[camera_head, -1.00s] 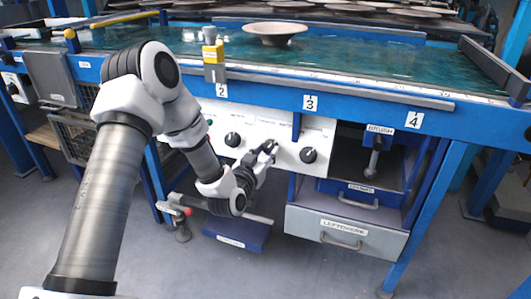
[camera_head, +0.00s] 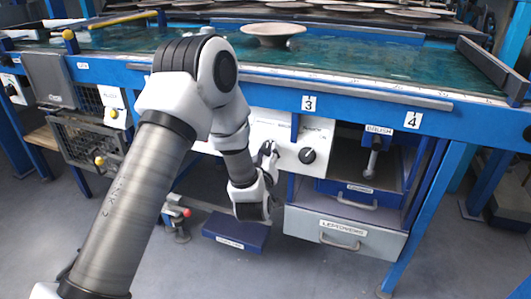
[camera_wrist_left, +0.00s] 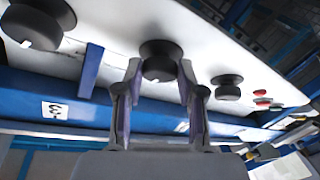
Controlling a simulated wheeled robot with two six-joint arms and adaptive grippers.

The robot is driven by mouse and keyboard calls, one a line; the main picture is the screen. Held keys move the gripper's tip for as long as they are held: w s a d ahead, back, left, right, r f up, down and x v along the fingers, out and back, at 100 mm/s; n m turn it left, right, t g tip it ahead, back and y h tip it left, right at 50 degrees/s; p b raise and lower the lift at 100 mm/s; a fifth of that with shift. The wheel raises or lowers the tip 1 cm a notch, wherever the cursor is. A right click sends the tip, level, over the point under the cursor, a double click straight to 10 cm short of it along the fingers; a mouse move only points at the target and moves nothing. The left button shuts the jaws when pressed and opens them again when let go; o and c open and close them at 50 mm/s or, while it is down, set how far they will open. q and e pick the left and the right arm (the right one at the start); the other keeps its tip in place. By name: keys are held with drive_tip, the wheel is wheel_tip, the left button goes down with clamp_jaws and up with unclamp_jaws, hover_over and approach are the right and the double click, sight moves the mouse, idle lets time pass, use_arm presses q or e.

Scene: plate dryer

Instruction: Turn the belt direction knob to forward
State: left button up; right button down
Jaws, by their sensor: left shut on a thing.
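The white control panel (camera_head: 318,134) sits below the front edge of the dryer. In the left wrist view, seen upside down, my left gripper (camera_wrist_left: 158,72) has its two fingers on either side of a black round middle knob (camera_wrist_left: 161,62) and is shut on it. In the head view my left gripper (camera_head: 268,152) is at the panel, and the arm covers much of it. A right-hand black knob (camera_head: 307,155) is free and also shows in the wrist view (camera_wrist_left: 40,20). Another knob (camera_wrist_left: 226,86) shows there too. The knob labels are too small to read. My right gripper is out of view.
A blue post (camera_wrist_left: 91,70) stands beside the gripped knob. Red buttons (camera_wrist_left: 262,97) are farther along the panel. A plate (camera_head: 273,32) lies on the wet belt above. A grey drawer (camera_head: 345,232) and a blue box (camera_head: 235,231) are below the panel.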

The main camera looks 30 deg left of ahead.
use_arm(q)
drive_tip(key=n, duration=0.1)
drive_tip(key=n+g+y+p, duration=0.1)
drive_tip(key=n, duration=0.1)
drive_tip(key=n+g+p, duration=0.1)
drive_tip(key=n, duration=0.1)
drive_tip(key=shift+w+d+r+y, duration=0.2)
drive_tip(key=shift+r+y, duration=0.1)
drive_tip(key=shift+y, duration=0.1)
drive_tip(key=shift+n+g+y+p, duration=0.35)
drive_tip(key=shift+n+g, duration=0.15)
drive_tip(key=shift+n, duration=0.6)
drive_tip(key=shift+f, duration=0.1)
drive_tip(key=o, duration=1.1)
drive_tip(key=shift+o, duration=0.2)
drive_tip(key=shift+d, duration=0.1)
drive_tip(key=v, duration=0.7)
drive_tip(key=shift+s, duration=0.2)
